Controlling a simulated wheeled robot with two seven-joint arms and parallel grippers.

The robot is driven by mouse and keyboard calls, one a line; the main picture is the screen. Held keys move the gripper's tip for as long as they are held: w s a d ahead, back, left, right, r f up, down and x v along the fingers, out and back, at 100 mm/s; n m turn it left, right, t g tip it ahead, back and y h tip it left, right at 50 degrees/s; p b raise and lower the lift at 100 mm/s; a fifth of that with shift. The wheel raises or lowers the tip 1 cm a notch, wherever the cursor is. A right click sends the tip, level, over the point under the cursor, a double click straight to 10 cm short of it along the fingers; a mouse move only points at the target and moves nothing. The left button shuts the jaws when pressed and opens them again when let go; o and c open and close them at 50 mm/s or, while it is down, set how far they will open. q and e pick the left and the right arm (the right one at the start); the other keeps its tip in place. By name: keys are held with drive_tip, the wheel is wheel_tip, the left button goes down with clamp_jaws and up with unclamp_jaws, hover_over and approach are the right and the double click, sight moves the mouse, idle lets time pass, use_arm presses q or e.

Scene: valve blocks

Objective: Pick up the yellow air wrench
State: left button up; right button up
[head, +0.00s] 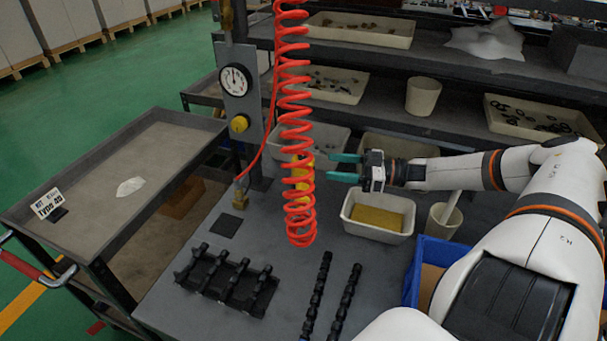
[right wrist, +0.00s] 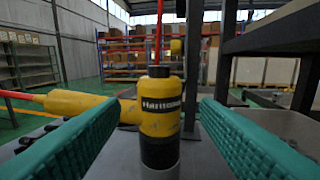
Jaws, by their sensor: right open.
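The yellow air wrench (head: 302,178) hangs upright behind the lower part of the red coiled hose, which partly hides it in the head view. In the right wrist view the wrench (right wrist: 160,105) stands in the middle, yellow above and black below, with a dark label. A yellow cylindrical part (right wrist: 75,103) shows to its left. My right gripper (head: 331,168) is open and empty, its two teal fingers pointing left at the wrench. In the wrist view the wrench lies centred between the finger lines; the head view shows the tips just right of it. My left gripper is out of view.
The red coiled hose (head: 296,125) hangs in front of the wrench. A post with a gauge (head: 236,80) stands to the left. A white bin with a yellow sponge (head: 348,208) and a cup (head: 436,222) are below my right arm. Black valve parts (head: 226,282) lie in front.

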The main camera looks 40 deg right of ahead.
sight(309, 162)
drive_tip(key=shift+b+x, duration=0.8)
drive_tip(key=shift+x, duration=2.9)
drive_tip(key=shift+s, duration=0.1)
drive_tip(key=c, duration=0.9)
drive_tip(key=shift+r, duration=0.2)
drive_tip(key=shift+c, duration=0.2)
